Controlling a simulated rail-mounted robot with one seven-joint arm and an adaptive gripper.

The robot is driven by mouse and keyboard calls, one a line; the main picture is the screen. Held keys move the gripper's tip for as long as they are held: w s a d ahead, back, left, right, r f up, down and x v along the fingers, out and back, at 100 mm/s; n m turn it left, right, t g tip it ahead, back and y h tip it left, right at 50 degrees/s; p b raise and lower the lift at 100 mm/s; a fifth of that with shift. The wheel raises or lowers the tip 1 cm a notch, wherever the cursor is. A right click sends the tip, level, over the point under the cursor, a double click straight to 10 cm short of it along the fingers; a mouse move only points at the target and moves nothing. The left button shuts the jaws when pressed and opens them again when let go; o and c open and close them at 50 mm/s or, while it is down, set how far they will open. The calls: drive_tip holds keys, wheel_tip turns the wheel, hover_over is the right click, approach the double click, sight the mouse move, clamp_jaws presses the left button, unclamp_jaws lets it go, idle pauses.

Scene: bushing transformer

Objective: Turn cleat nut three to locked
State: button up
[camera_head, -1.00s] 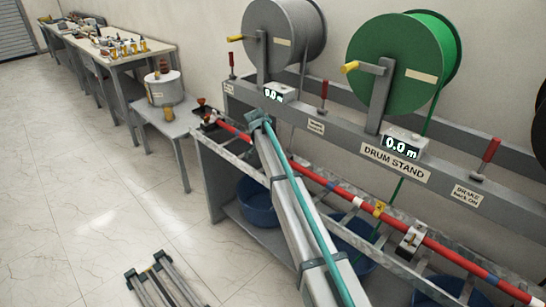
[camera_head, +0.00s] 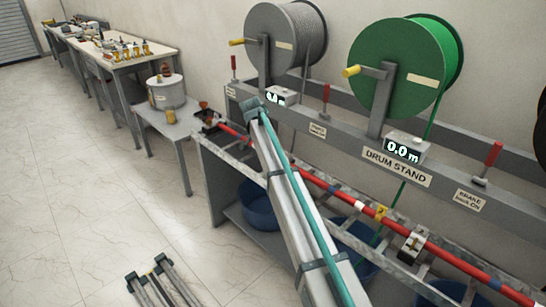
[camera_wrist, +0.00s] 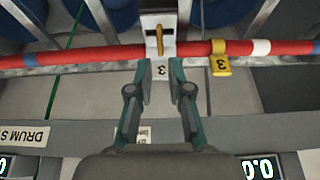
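In the wrist view, a pale cleat (camera_wrist: 153,22) marked 3 sits across the red cable (camera_wrist: 100,55). A brass nut bar (camera_wrist: 160,40) stands on it, lengthwise in the picture and across the cable. My gripper (camera_wrist: 160,72) is open. Its two teal fingers are apart, with the tips just below the nut in the picture, one on each side of the cleat's 3 label. Nothing is held between them. A yellow tag (camera_wrist: 221,66) with a 3 hangs on the cable to the right. In the head view, my gripper and this cleat cannot be made out.
In the head view, another cleat (camera_head: 411,244) and a yellow tag (camera_head: 381,212) are on the red cable. The drum stand (camera_head: 345,150) with grey (camera_head: 287,38) and green (camera_head: 402,62) drums runs behind. Blue tubs (camera_head: 258,203) stand below. Floor at left is mostly clear.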

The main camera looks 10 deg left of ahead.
drive_tip(key=v, duration=0.5)
